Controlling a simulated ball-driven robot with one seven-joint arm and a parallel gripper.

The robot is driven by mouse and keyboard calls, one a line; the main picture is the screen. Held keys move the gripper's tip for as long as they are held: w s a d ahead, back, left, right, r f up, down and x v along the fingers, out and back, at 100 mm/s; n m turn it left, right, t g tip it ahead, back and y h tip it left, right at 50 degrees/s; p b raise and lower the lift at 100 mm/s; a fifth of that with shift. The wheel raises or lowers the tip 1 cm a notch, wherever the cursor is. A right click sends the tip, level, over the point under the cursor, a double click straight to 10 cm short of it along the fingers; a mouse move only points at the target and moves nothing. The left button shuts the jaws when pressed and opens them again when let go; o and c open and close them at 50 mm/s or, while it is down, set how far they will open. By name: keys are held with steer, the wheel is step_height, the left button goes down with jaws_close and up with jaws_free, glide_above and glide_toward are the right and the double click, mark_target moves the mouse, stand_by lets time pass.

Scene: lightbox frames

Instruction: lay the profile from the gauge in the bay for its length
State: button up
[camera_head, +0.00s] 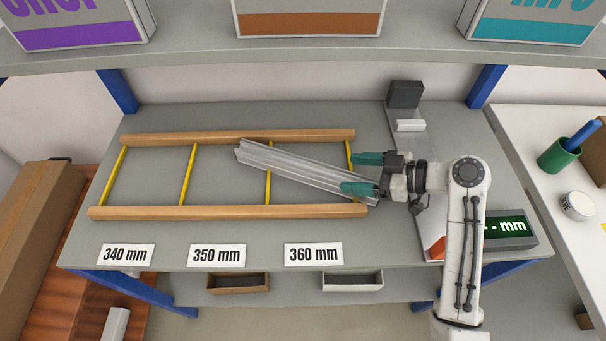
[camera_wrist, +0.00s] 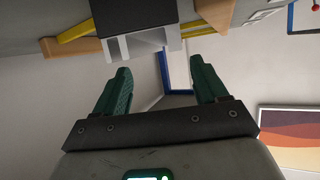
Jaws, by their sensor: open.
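The profile (camera_head: 290,165) is a long silver-grey bar lying slantwise over the rack, its left end by the back wooden rail and its right end by the front rail's right end. It crosses the 350/360 yellow divider (camera_head: 268,187) and the rightmost one; I cannot tell what it rests on. My gripper (camera_head: 336,173) is open at its right part, one finger behind it and one over or beside its front edge. In the wrist view the profile (camera_wrist: 140,45) shows end-on beyond the open fingers (camera_wrist: 160,76). The gauge (camera_head: 411,150) has no profile on it.
Labels 340 mm (camera_head: 125,255), 350 mm (camera_head: 217,255) and 360 mm (camera_head: 314,254) stand along the front. The gauge display (camera_head: 510,230) shows dashes and mm, partly hidden by my arm. A dark block (camera_head: 405,94) stands at the gauge's back. A shelf (camera_head: 300,52) overhangs the back.

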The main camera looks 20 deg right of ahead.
mark_target(325, 171)
steer(key=b+x, duration=0.1)
steer(key=x, duration=0.5)
steer(key=shift+w+a+f+b, duration=0.1)
steer(key=shift+f+b, duration=0.1)
steer(key=shift+b, duration=0.2)
jaws_close()
stand_by(0.4)
steer(key=shift+r, duration=0.1)
